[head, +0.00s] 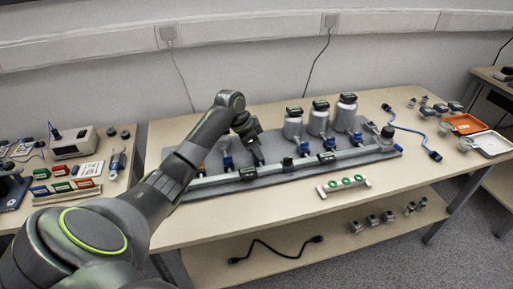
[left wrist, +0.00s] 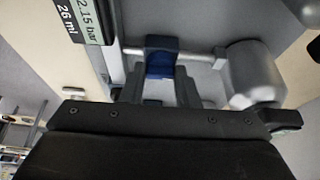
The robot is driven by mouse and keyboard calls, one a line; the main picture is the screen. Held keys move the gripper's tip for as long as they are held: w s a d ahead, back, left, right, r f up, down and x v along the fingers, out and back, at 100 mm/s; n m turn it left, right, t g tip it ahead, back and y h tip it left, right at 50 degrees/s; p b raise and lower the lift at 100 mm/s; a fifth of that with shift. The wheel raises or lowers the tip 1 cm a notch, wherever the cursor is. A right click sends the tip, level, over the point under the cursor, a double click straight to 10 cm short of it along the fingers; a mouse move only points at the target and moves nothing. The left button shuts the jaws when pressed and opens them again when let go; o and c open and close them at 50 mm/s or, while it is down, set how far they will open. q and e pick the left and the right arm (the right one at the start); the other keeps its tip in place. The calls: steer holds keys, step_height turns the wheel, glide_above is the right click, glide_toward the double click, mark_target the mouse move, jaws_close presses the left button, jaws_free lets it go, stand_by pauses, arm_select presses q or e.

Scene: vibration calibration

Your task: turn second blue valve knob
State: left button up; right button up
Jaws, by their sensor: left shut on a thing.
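My left gripper (head: 258,160) reaches down onto the pipe rig on the table, and its fingers are shut on a blue valve knob. In the left wrist view the blue valve knob (left wrist: 160,64) sits between the dark fingertips of the gripper (left wrist: 160,84), on a grey pipe. In the head view this knob is hidden by the gripper. Other blue valve knobs show along the rig: one left of the gripper (head: 228,162) and several to its right, such as this knob (head: 304,148). My right gripper is not in view.
White bottles (head: 293,124) with dark caps stand behind the rig on a grey board (head: 380,152). A small rack with green rings (head: 343,185) lies in front. A blue cable (head: 410,130) is at the right. A gauge display (left wrist: 84,20) is close to the left gripper.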

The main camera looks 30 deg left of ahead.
arm_select(q)
steer(key=shift+d+r+n+p, duration=0.1)
steer(key=shift+r+n+p, duration=0.25)
steer(key=shift+p, duration=0.55)
steer(key=n+y+p, duration=0.1)
steer(key=n+p, duration=0.2)
steer(key=p, duration=0.2)
steer(key=n+y+p, duration=0.1)
steer(key=n+p, duration=0.3)
steer(key=p, duration=0.2)
steer(key=n+y+p, duration=0.2)
steer(key=n+p, duration=0.2)
steer(key=p, duration=0.1)
steer(key=shift+d+t+p, duration=0.3)
steer(key=shift+t+p, duration=0.05)
steer(key=shift+t, duration=0.05)
steer(key=n+y+p, duration=0.1)
steer(key=n, duration=0.1)
steer(key=shift+f+n, duration=0.15)
steer(key=shift+n, duration=0.2)
steer(key=shift+w+f+n+g+y+p, duration=0.1)
steer(key=shift+n+g+y+p, duration=0.5)
steer(key=shift+n, duration=1)
steer(key=o, duration=1)
steer(key=shift+c, duration=0.2)
